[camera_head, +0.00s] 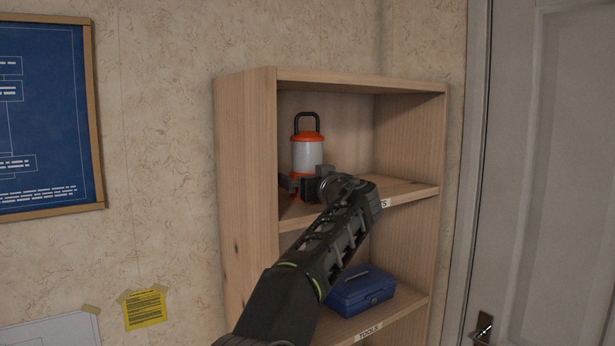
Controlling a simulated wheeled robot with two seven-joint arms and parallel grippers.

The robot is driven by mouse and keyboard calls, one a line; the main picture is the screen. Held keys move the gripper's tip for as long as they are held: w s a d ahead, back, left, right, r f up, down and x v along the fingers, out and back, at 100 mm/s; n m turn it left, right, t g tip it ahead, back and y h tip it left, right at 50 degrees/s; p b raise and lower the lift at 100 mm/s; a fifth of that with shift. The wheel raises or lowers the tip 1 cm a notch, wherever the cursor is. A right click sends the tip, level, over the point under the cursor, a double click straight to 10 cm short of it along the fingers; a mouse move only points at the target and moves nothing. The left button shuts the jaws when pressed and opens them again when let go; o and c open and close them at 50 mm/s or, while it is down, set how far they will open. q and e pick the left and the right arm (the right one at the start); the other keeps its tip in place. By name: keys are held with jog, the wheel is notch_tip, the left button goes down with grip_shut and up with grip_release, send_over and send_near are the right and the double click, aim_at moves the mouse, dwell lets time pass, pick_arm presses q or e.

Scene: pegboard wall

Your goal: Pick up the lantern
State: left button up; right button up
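The lantern (307,153) has an orange top and base, a pale clear body and a black loop handle. It stands upright on the upper shelf (405,192) of a wooden shelf unit, towards the left side. My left gripper (306,180) is at the lower part of the lantern, with one finger at its left side and one at its right. The gripper and wrist hide part of the lantern's base. I cannot tell whether the fingers press on it or stand slightly apart. My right gripper is not in view.
The shelf unit's left side panel (247,180) stands close to the lantern and gripper. A blue toolbox (362,291) sits on the lower shelf, labelled TOOLS. The upper shelf is clear right of the lantern. A door (555,170) is at the right.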

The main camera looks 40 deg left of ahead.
aim_at(308, 163)
pick_arm(q)
jog(key=shift+c, duration=0.3)
jog(key=c, duration=2)
jog(key=shift+r, duration=0.15)
jog(key=shift+c, duration=0.4)
jog(key=shift+r, duration=0.15)
jog(key=shift+r+p, duration=0.55)
jog(key=shift+r, duration=0.9)
jog(key=shift+d, duration=0.15)
jog(key=b+v, duration=0.6)
jog(key=v, duration=0.1)
jog(key=shift+f, duration=0.25)
jog(key=b+v, duration=0.4)
jog(key=v, duration=0.6)
jog(key=shift+s+d+r, duration=0.25)
jog(key=shift+r, duration=0.15)
